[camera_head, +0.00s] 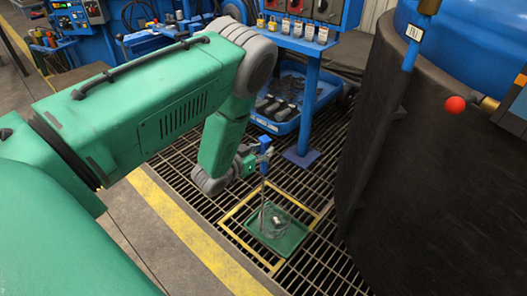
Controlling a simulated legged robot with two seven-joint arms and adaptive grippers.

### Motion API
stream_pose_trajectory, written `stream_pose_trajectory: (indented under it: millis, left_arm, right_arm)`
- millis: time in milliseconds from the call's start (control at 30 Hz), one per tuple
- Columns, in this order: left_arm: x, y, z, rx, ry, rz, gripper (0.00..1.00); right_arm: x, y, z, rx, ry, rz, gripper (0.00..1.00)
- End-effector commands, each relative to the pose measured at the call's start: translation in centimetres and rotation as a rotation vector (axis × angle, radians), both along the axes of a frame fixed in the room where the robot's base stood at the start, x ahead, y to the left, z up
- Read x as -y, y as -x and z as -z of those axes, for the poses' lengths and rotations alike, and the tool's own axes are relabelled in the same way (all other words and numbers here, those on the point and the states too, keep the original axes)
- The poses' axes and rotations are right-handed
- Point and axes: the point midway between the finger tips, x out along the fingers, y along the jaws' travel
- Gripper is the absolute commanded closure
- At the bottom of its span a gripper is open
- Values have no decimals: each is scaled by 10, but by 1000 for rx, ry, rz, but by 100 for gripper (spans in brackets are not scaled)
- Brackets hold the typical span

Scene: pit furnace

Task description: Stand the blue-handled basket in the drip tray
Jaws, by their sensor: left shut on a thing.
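My left gripper (252,160) is at the end of my green arm, above the grating. It is shut on the blue handle (265,143) of a small wire basket. The basket (272,218) is below the gripper at the end of a thin upright rod, and it looks about upright. It shows against the green drip tray (283,243). I cannot tell whether its bottom touches the tray. Small grey pieces seem to be inside the basket. The tray lies within a yellow square outline on the grating. My right gripper is not in view.
A large dark furnace (420,190) with a blue top stands at the right. A blue post (306,105) on a foot plate holds a shelf of padlocks behind the tray. A blue bin (272,120) with dark parts is behind the gripper. Grating in front is clear.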

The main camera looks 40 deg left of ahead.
Motion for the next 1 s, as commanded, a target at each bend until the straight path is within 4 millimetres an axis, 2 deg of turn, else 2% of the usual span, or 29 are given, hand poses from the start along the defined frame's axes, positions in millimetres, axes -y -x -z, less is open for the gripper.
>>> stream_pose_trajectory:
  millis: [233, 600, 1000]
  left_arm:
    - [1, -9, -3, 8, 0, 2, 100]
    - [-1, -10, -2, 8, 3, 1, 100]
    - [1, -10, 10, 8, 1, 2, 100]
  right_arm:
    - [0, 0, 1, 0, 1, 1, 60]
    - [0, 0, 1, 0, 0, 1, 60]
    - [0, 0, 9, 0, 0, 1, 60]
